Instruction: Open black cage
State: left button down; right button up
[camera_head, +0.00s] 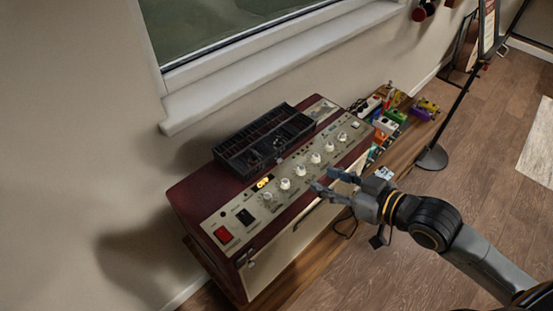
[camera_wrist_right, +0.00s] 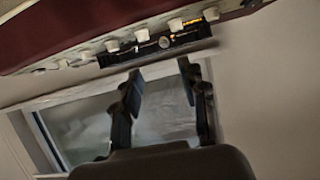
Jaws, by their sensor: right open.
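The black cage (camera_head: 233,162) is a rectangular black box with a slatted or divided top, on top of a dark red amplifier (camera_head: 192,193). I cannot tell whether it has a lid or whether one is raised. In the right wrist view the black cage (camera_wrist_right: 150,50) shows as a dark strip behind the white knobs. My right gripper (camera_head: 327,181) is open and empty, in front of the amplifier's knob panel and apart from the cage. Its two fingers (camera_wrist_right: 160,72) point toward the cage in the wrist view. My left gripper is not in view.
White knobs (camera_head: 285,184) and a red switch (camera_head: 223,235) line the amplifier's front panel. Colourful pedals (camera_head: 388,125) stand to its right. A window sill (camera_head: 250,75) runs behind.

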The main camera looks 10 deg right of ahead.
jog(key=p, duration=0.3)
send_near(282, 162)
jog(key=x, duration=0.6)
jog(key=shift+w+a, duration=0.15)
jog(key=shift+w, duration=0.1)
jog(key=shift+x, duration=0.9)
jog(key=shift+s+f, duration=0.1)
grip_shut()
